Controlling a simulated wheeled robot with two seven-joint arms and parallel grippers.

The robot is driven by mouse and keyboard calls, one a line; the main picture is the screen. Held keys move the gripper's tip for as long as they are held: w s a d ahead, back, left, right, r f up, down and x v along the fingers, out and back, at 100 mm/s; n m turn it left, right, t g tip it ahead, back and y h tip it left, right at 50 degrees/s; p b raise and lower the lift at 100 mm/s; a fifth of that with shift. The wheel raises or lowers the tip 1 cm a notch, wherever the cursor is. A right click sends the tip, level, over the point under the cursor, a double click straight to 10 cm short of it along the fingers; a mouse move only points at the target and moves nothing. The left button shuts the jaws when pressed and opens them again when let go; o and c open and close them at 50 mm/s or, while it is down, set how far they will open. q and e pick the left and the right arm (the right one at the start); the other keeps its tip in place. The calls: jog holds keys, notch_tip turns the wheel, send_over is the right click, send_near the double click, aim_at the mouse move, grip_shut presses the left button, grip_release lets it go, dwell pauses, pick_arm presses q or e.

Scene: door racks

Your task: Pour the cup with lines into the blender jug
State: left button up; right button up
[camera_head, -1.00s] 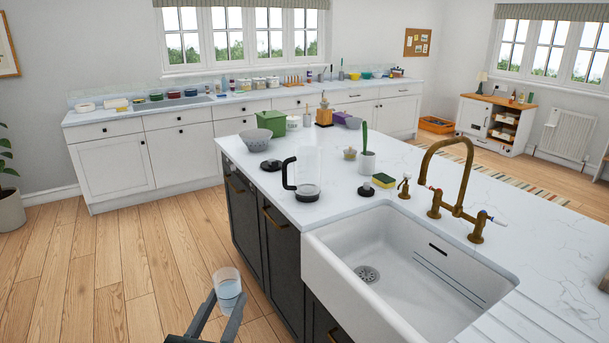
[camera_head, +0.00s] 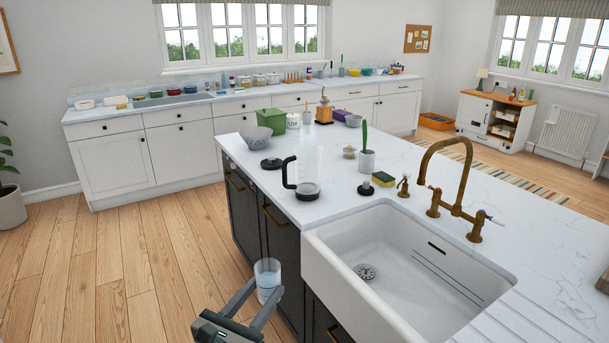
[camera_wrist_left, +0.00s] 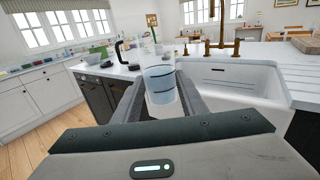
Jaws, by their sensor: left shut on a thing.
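The cup with lines (camera_head: 267,280) is clear, with pale bluish liquid inside. My left gripper (camera_head: 262,298) is shut on it and holds it in front of the island's dark cabinets, below the counter top. In the left wrist view the cup (camera_wrist_left: 160,88) is upright between the fingers, and dark lines show on its side. The clear blender jug (camera_head: 307,172) with a black handle and dark base stands on the counter near its left edge, farther off than the cup. It shows behind the cup in the left wrist view, partly hidden. My right gripper is not in view.
A white sink (camera_head: 400,265) with a brass tap (camera_head: 450,185) lies right of the cup. A black round lid (camera_head: 271,164), a grey bowl (camera_head: 257,139), a green box (camera_head: 271,121), a brush holder (camera_head: 366,160) and a sponge (camera_head: 383,179) stand around the jug.

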pick_arm(q)
jog(key=shift+a, duration=0.1)
dwell(0.5)
jog(key=s+a+n+y+b, duration=0.1)
jog(key=s+a+n+y, duration=0.1)
jog(key=a, duration=0.3)
jog(key=s+a+f+n+t+y+b, duration=0.1)
jog(key=s+a+n+y, duration=0.2)
jog(key=a+y, duration=0.2)
jog(key=shift+a+t+y, duration=0.3)
jog(key=shift+a, duration=0.35)
